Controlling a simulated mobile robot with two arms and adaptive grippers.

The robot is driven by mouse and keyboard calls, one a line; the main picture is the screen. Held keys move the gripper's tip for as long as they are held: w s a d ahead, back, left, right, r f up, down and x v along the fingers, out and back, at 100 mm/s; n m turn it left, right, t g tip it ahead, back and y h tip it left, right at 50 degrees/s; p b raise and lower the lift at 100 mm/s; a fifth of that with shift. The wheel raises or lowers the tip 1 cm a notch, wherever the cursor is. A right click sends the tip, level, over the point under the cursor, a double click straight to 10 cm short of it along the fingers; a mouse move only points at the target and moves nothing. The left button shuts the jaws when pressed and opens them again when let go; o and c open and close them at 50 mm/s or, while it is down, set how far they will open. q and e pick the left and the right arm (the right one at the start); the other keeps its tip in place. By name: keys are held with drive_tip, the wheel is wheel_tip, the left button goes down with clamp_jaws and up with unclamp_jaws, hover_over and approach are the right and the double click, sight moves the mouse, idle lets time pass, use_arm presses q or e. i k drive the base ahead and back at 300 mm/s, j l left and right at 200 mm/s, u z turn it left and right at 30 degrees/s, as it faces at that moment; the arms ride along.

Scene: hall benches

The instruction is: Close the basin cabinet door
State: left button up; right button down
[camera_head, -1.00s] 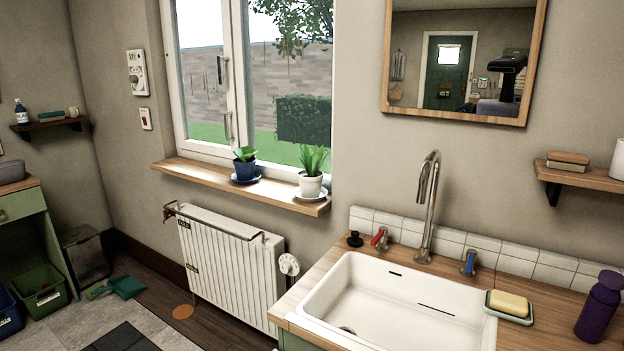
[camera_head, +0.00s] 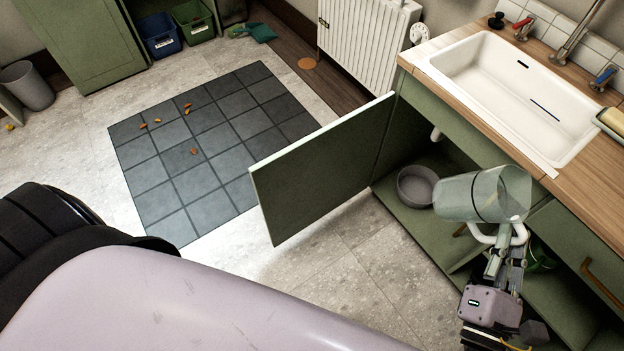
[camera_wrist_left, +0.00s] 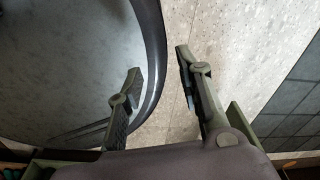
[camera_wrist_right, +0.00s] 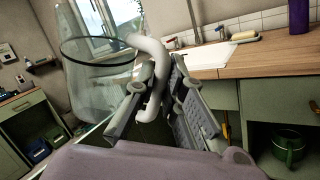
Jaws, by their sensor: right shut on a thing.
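The basin cabinet (camera_head: 455,125) stands at the right in the head view. Its green door (camera_head: 325,175) is swung wide open, sticking out over the floor. My right gripper (camera_head: 506,245) is shut on the white handle of a clear jug (camera_head: 465,197). In the right wrist view the handle (camera_wrist_right: 157,75) lies between the fingers.
A grey bowl (camera_head: 416,186) sits inside the cabinet. A green mug (camera_wrist_right: 288,146) is also in there. The white basin (camera_head: 505,95) is set in the wooden worktop. Orange bits lie on the dark tiled mat (camera_head: 215,150). The pale floor around the door is clear.

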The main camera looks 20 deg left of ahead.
sight(295, 186)
drive_tip(key=k+j+z, duration=0.1)
drive_tip(key=z, duration=1.25)
drive_tip(key=k+j, duration=0.1)
drive_tip(key=j, duration=0.3)
drive_tip(key=k+j, duration=0.1)
drive_tip(key=j, duration=0.35)
drive_tip(key=k+j, duration=0.1)
drive_tip(key=j, duration=0.3)
drive_tip(key=k+j+z, duration=0.1)
drive_tip(key=j, duration=0.35)
drive_tip(key=k+j, duration=0.15)
drive_tip(key=j, duration=0.25)
drive_tip(key=k+j, duration=0.1)
drive_tip(key=j, duration=0.3)
drive_tip(key=k+j, duration=0.15)
drive_tip(key=j, duration=0.3)
drive_tip(key=k+j+z, duration=0.1)
drive_tip(key=j, duration=0.3)
